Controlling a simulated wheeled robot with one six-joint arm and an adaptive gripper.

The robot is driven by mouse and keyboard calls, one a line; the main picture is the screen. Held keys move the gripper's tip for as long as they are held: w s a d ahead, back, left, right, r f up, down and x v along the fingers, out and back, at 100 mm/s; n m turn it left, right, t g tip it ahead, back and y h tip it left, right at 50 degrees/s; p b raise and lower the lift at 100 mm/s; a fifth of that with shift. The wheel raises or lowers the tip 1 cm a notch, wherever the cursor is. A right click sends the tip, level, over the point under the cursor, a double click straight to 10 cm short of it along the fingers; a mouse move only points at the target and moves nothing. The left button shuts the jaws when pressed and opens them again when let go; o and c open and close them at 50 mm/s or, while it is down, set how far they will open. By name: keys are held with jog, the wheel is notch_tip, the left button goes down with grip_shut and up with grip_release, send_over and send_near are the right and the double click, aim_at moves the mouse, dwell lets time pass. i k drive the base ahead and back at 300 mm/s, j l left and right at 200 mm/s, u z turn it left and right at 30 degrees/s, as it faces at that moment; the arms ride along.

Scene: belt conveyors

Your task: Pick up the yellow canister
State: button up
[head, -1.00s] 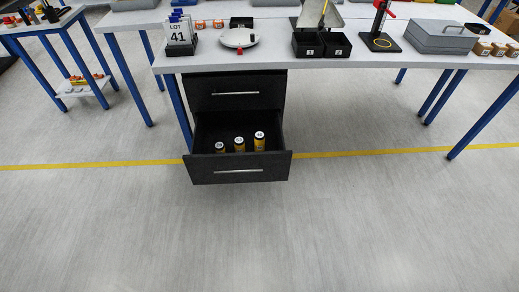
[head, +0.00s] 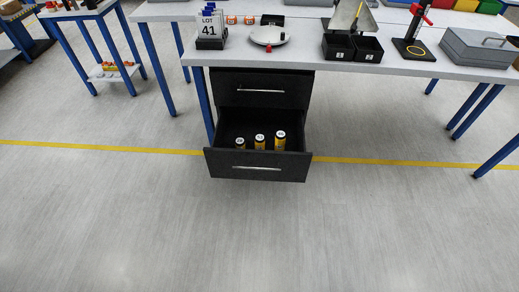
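Three yellow canisters with dark bands and pale round tops stand upright in the open lower drawer (head: 257,171) of a black cabinet. They are the left canister (head: 240,144), the middle canister (head: 260,143) and the right canister (head: 280,141). The drawer front hides their lower parts, and the left one shows least. I cannot tell which one the task means. My gripper is not in view.
The cabinet's upper drawer (head: 261,90) is shut. Above it is a white worktable (head: 300,68) with blue legs, holding a lot sign (head: 210,28), black bins (head: 352,48) and a grey case (head: 478,46). The grey floor (head: 250,240) in front is clear.

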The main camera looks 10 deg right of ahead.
aim_at(260, 138)
jog(key=i+j, duration=1)
jog(key=i, duration=0.15)
jog(key=i+j, duration=0.95)
jog(key=i, duration=0.25)
jog(key=l+z, duration=0.05)
